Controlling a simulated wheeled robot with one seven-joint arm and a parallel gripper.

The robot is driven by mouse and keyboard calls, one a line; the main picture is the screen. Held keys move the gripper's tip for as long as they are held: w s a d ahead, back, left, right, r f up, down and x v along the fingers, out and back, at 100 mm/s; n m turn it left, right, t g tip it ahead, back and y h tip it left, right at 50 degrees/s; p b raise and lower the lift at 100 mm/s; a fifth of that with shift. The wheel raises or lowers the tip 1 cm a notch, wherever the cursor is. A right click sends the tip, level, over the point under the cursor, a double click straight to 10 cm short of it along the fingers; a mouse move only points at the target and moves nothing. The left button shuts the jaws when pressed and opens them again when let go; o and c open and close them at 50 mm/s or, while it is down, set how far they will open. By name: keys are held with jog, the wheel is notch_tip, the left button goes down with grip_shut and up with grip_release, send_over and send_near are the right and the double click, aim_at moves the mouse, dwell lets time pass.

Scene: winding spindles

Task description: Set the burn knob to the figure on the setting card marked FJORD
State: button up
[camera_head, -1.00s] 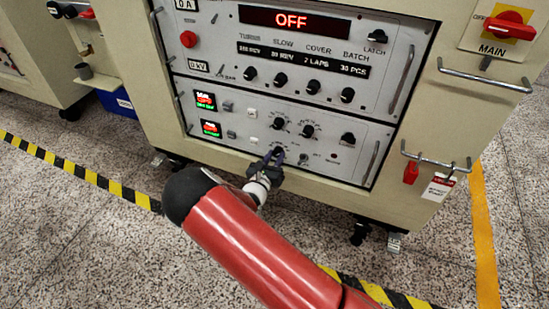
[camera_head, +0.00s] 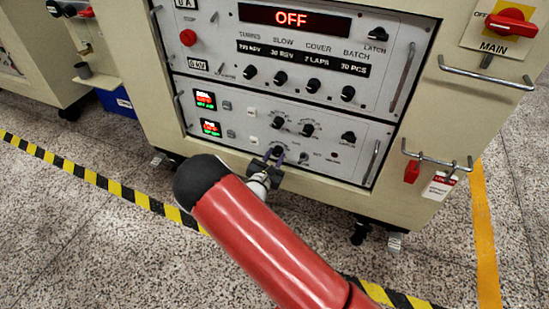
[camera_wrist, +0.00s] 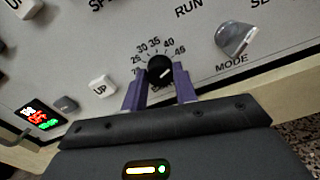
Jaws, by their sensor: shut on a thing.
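A small black knob (camera_wrist: 159,68) with a white pointer line sits on the lower panel, in the wrist view. A printed scale of 25, 30, 35, 40 and 45 arcs over it. The pointer line leans to the right side; its exact figure is hard to read. The label under the knob is mostly hidden by my fingers. My gripper (camera_wrist: 160,84) is shut on this knob, with one purple finger on each side. In the head view my gripper (camera_head: 274,155) is at the lower panel's bottom edge. I cannot read any card marked FJORD.
A MODE knob (camera_wrist: 237,38) and an UP button (camera_wrist: 103,86) are close beside my fingers. The upper panel shows a red OFF display (camera_head: 292,18). A handle (camera_head: 436,157) with a red-and-white tag (camera_head: 440,186) is at right. The floor in front is open.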

jog(key=shift+m, duration=0.5)
jog(key=o, duration=1)
jog(key=shift+c, duration=0.2)
jog(key=v, duration=0.7)
jog(key=shift+s+a+p, duration=0.15)
jog(key=shift+s+p, duration=0.15)
jog(key=shift+s, duration=0.05)
jog(key=shift+r, duration=0.1)
